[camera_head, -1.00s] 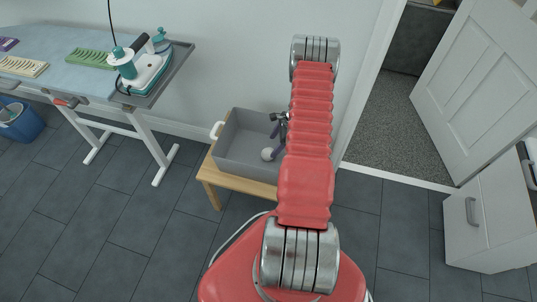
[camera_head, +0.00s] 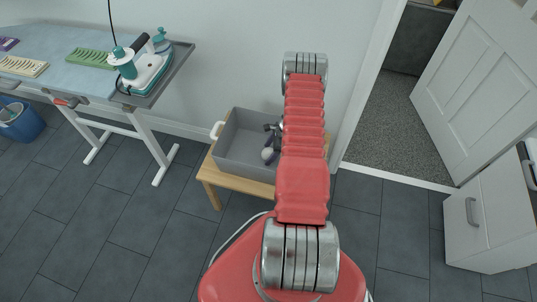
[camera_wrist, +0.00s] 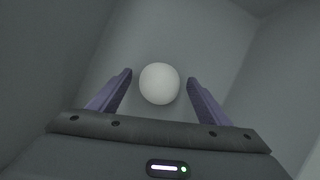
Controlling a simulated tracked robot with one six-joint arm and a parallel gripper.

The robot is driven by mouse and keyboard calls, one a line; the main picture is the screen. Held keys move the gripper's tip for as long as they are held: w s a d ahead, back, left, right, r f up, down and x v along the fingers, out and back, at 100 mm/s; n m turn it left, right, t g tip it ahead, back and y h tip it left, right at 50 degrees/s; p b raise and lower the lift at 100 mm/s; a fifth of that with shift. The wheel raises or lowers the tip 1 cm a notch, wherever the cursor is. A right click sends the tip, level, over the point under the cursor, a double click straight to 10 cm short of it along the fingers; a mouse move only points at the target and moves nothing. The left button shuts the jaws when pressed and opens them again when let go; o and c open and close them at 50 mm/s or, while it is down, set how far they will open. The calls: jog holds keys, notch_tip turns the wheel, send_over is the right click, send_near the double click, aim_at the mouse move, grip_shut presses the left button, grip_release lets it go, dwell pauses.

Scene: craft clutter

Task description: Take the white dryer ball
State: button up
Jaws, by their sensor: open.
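The white dryer ball (camera_wrist: 159,83) lies on the floor of a grey bin (camera_head: 231,133). In the wrist view it sits between the tips of my gripper's two purple fingers, with a gap on each side. My gripper (camera_wrist: 159,88) is open and points down into the bin. In the head view the ball (camera_head: 267,153) shows close beside my gripper (camera_head: 271,146), partly covered by it. My red arm hides the right part of the bin.
The bin stands on a small wooden table (camera_head: 208,177) against the wall. Its grey walls rise around my gripper. An ironing board (camera_head: 60,45) with an iron (camera_head: 150,72) stands at the left. A white cabinet (camera_head: 490,225) and an open door (camera_head: 480,85) are at the right.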

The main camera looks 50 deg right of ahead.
aim_at(267, 150)
jog(key=shift+x, duration=0.9)
jog(key=c, duration=1.1)
jog(key=shift+r, duration=0.1)
jog(key=shift+r, duration=4.95)
